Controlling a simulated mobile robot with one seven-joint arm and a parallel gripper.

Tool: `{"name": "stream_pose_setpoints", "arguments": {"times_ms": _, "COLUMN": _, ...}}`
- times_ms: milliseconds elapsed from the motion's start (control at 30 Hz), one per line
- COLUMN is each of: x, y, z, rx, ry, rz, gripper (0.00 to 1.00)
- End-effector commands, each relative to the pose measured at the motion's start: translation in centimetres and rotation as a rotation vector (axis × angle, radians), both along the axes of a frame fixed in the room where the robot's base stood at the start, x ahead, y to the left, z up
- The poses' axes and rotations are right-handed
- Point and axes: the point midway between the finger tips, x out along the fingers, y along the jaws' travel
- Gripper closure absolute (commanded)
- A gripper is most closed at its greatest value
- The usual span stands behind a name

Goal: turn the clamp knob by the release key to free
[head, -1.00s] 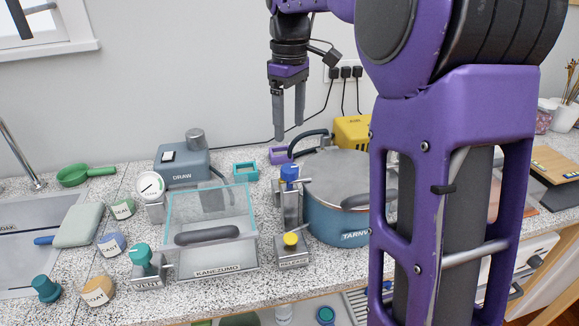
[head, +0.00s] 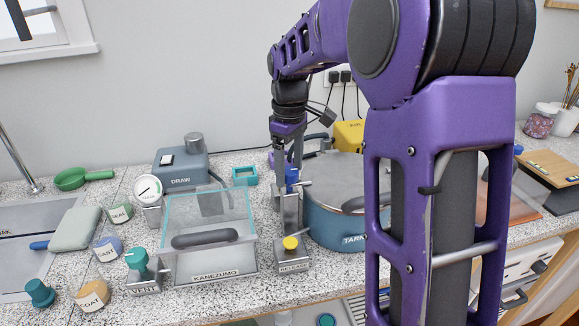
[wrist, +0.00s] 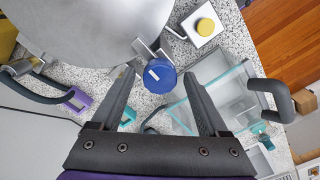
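The blue clamp knob (head: 292,176) sits on a metal post behind the yellow release key (head: 290,243), whose base (head: 293,264) is labelled RELEASE. In the wrist view the round blue knob (wrist: 160,77) has a pale mark on top, and the yellow key (wrist: 205,26) shows on its plate above and to the right. My gripper (head: 288,170) points down over the knob, partly hiding it in the head view. Its fingers are apart and empty, with the knob seen between the fingertips (wrist: 157,75). I see no contact; the height gap is unclear.
A large blue pot (head: 335,229) with a grey lid stands close on the right. A yellow box (head: 348,134) and a small teal frame (head: 245,175) are behind.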

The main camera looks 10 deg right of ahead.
Motion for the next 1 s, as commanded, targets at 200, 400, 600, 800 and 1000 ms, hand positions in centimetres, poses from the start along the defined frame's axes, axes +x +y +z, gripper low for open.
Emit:
{"name": "stream_pose_setpoints", "arguments": {"times_ms": 200, "x": 0.01, "y": 0.01, "z": 0.03, "rx": 0.000, "ry": 0.000, "rz": 0.000, "gripper": 0.64}}
{"name": "stream_pose_setpoints", "arguments": {"times_ms": 400, "x": 0.00, "y": 0.00, "z": 0.04, "rx": 0.000, "ry": 0.000, "rz": 0.000, "gripper": 1.00}}
{"name": "stream_pose_setpoints", "arguments": {"times_ms": 600, "x": 0.00, "y": 0.01, "z": 0.08, "rx": 0.000, "ry": 0.000, "rz": -0.008, "gripper": 1.00}}
{"name": "stream_pose_setpoints", "arguments": {"times_ms": 800, "x": 0.01, "y": 0.06, "z": 0.17, "rx": 0.001, "ry": -0.001, "rz": -0.067, "gripper": 1.00}}
{"name": "stream_pose_setpoints", "arguments": {"times_ms": 1000, "x": -0.02, "y": 0.04, "z": 0.24, "rx": 0.000, "ry": 0.001, "rz": -0.200, "gripper": 1.00}}
